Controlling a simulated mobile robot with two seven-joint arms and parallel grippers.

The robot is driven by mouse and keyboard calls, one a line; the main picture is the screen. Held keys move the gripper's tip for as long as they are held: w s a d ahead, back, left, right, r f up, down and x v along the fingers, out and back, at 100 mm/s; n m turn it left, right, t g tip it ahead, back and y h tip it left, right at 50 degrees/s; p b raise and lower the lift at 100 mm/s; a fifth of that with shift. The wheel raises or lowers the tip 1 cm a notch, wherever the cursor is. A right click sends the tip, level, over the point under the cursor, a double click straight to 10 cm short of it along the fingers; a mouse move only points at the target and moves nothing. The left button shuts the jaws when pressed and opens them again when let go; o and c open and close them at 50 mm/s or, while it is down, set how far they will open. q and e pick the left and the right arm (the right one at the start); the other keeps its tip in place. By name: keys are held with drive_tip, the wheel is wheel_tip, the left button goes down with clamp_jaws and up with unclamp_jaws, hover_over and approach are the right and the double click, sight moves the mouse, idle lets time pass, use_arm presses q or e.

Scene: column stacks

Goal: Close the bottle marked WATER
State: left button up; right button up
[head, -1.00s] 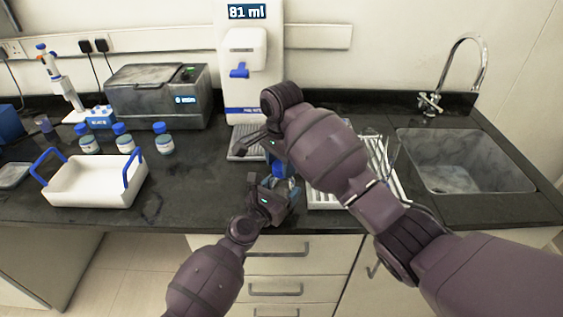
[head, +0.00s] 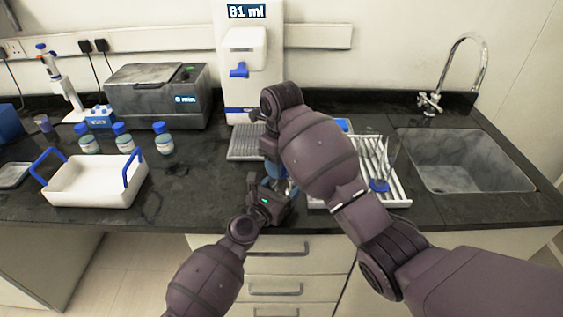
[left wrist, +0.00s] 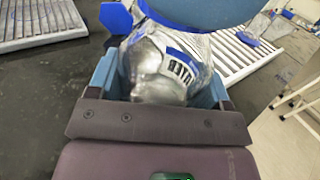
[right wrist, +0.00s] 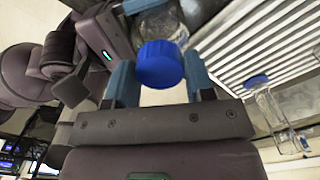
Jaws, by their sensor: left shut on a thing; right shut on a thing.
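The WATER bottle (left wrist: 160,70) is clear with a blue-edged label, part of its lettering showing in the left wrist view. My left gripper (head: 278,182) is shut on it above the front of the counter. The blue cap (right wrist: 160,65) sits between the fingers of my right gripper (right wrist: 152,85), which is shut on it. The bottle (right wrist: 160,22) shows just beyond the cap in the right wrist view. I cannot tell whether the cap is seated on the neck. In the head view my right arm hides the cap and most of the bottle.
A water dispenser (head: 240,60) reading 81 ml stands behind the grippers. A white rack (head: 400,200) with glassware is just right, then the sink (head: 465,160). Several blue-capped bottles (head: 165,138) and a white tray (head: 95,190) with blue handles are on the left.

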idle(0.3)
drive_tip(key=o, duration=0.9)
drive_tip(key=shift+c, duration=0.4)
